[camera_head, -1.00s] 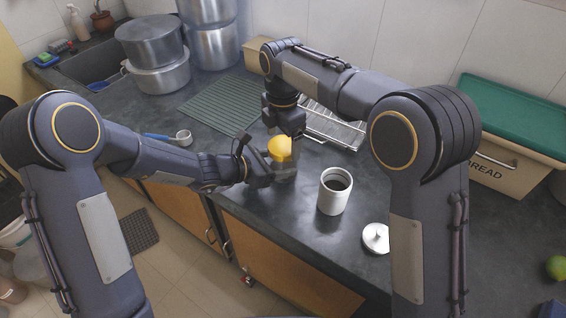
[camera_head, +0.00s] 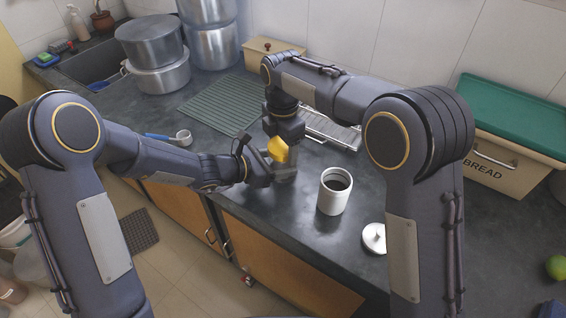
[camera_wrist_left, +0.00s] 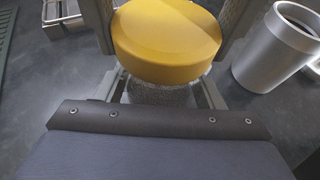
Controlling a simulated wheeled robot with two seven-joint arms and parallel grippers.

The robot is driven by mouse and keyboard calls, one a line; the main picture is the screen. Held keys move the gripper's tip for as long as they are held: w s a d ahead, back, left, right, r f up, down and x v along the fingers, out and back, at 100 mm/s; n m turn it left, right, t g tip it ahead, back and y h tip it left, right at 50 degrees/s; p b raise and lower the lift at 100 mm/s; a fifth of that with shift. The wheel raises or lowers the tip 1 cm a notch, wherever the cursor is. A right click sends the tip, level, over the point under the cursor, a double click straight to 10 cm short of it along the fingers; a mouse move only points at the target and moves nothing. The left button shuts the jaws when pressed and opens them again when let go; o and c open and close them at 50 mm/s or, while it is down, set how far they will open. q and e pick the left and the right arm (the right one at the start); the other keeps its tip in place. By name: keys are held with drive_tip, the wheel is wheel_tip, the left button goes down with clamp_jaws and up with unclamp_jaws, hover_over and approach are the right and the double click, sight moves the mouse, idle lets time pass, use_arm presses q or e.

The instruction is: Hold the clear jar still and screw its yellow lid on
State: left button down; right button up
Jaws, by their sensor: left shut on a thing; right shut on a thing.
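The yellow lid (camera_head: 278,149) sits at the top of the clear jar (camera_head: 286,174) on the dark counter. In the left wrist view the lid (camera_wrist_left: 167,42) is large, with the greyish see-through jar (camera_wrist_left: 160,95) just below it. I cannot tell how snugly lid and jar meet. My left gripper (camera_head: 268,172) comes in low from the left and is shut on the jar. My right gripper (camera_head: 285,140) points down from above and is shut on the lid. Its fingers partly hide the lid in the head view.
A wire rack (camera_head: 330,128) and a green ribbed mat (camera_head: 222,104) lie behind. A bread box (camera_head: 505,160) stands at right.

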drive_tip(key=shift+o, duration=0.6)
drive_tip(key=m, duration=0.6)
drive_tip(key=shift+m, duration=0.4)
drive_tip(key=shift+d, duration=0.15)
drive_tip(key=o, duration=1.1)
drive_tip(key=shift+c, duration=0.2)
